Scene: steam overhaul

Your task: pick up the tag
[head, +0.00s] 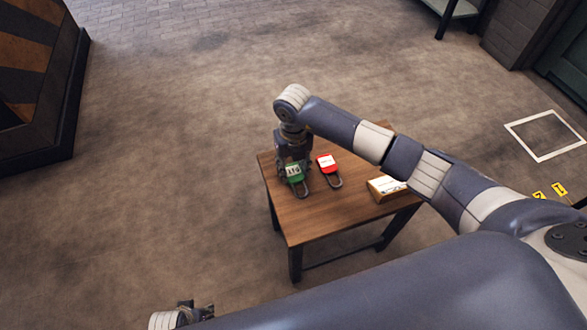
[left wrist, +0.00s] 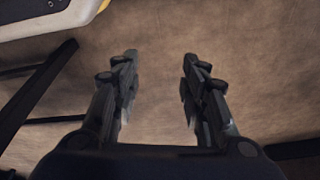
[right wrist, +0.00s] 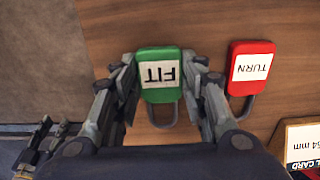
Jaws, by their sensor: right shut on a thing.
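A green padlock-shaped tag (right wrist: 160,55) with a white label reading "FIT" lies between the fingers of my right gripper (right wrist: 165,68), which is shut on its sides. In the head view the green tag (head: 296,174) shows under my right gripper (head: 293,163) at the table's left side; I cannot tell whether it touches the top. A red tag (right wrist: 251,68) labelled "TURN" lies just beside it, apart from the gripper, and also shows in the head view (head: 327,164). My left gripper (left wrist: 157,70) is open and empty over the floor; it shows at the bottom of the head view (head: 197,309).
The small wooden table (head: 310,218) also bears a box with a white card (head: 386,187), partly hidden by my right arm. A striped block (head: 35,80) stands at far left. A white square outline (head: 545,136) and yellow markers (head: 549,191) lie at right. Much floor is clear.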

